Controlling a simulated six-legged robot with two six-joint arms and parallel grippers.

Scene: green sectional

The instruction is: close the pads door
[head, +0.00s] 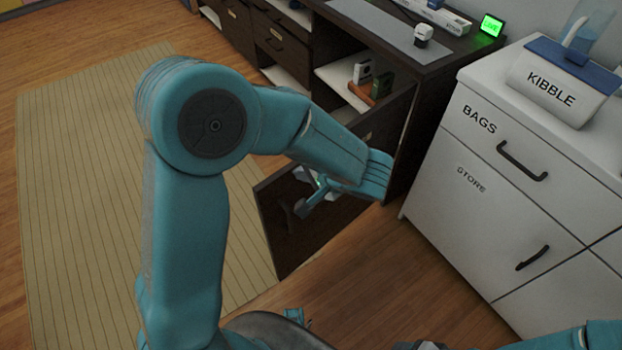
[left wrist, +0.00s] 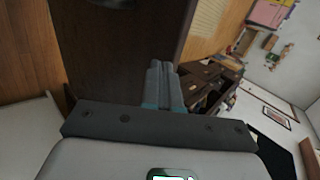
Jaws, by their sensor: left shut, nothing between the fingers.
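The pads door, a dark brown panel (head: 318,232), stands open, swung out from the dark cabinet (head: 440,72). My arm hides its middle, and I cannot read any label on it. My left gripper (head: 312,203) is shut and empty in front of the door's outer part, beside a dark handle. In the left wrist view the closed fingers (left wrist: 163,84) point along the dark panel (left wrist: 115,45). I cannot tell whether they touch it. My right gripper does not show.
A white cabinet (head: 480,215) with black handles, marked BAGS, stands to the right, with a KIBBLE bin (head: 560,85) on top. Small boxes (head: 362,73) sit on the open shelf behind the door. A striped rug (head: 85,200) and clear floor lie to the left.

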